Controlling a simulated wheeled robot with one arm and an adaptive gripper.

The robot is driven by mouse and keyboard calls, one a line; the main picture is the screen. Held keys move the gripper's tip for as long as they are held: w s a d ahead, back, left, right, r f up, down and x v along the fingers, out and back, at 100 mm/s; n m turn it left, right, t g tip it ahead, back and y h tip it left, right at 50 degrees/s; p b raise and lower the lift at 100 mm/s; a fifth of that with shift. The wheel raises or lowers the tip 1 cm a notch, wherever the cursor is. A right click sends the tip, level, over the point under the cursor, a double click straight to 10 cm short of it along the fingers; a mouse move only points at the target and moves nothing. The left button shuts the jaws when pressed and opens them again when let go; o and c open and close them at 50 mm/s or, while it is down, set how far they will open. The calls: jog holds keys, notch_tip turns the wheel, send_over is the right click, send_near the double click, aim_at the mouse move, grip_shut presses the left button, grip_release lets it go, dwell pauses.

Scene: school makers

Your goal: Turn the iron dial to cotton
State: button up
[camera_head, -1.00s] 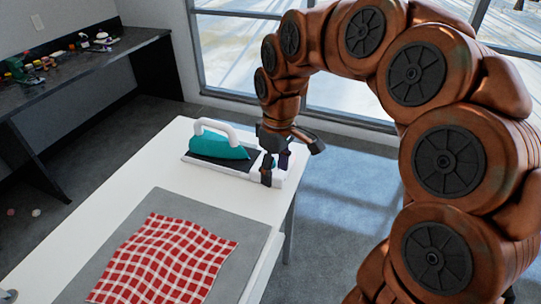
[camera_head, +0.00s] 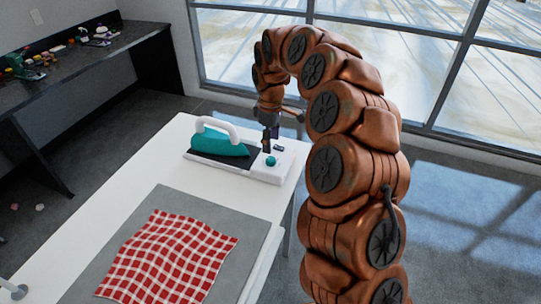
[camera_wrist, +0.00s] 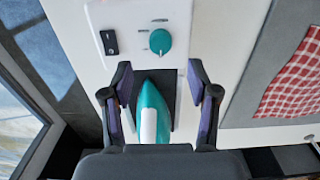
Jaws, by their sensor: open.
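The teal iron (camera_head: 219,143) with a white handle rests on the dark plate of its white base (camera_head: 262,175) on the table. The teal dial (camera_head: 270,161) sits on the right part of that base. In the wrist view the dial (camera_wrist: 160,41) is round with a raised ridge and a few small marks beside it, too small to read. My gripper (camera_wrist: 160,82) is open and empty, with the dial ahead of its fingertips and the iron's tip (camera_wrist: 153,105) between its fingers. In the head view my gripper (camera_head: 267,143) is above the base behind the dial.
A black rocker switch (camera_wrist: 109,42) is beside the dial on the base. A red checked cloth (camera_head: 170,255) lies on a grey mat (camera_head: 245,250) at the table's near side. A dark bench (camera_head: 75,70) with small items stands at the back left.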

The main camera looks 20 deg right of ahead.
aim_at(271, 159)
jog(key=shift+f+p, duration=1.15)
jog(key=shift+f, duration=2.3)
jog(key=shift+c, duration=0.2)
grip_shut()
jog(key=shift+f+b, duration=0.1)
jog(key=shift+b, duration=0.25)
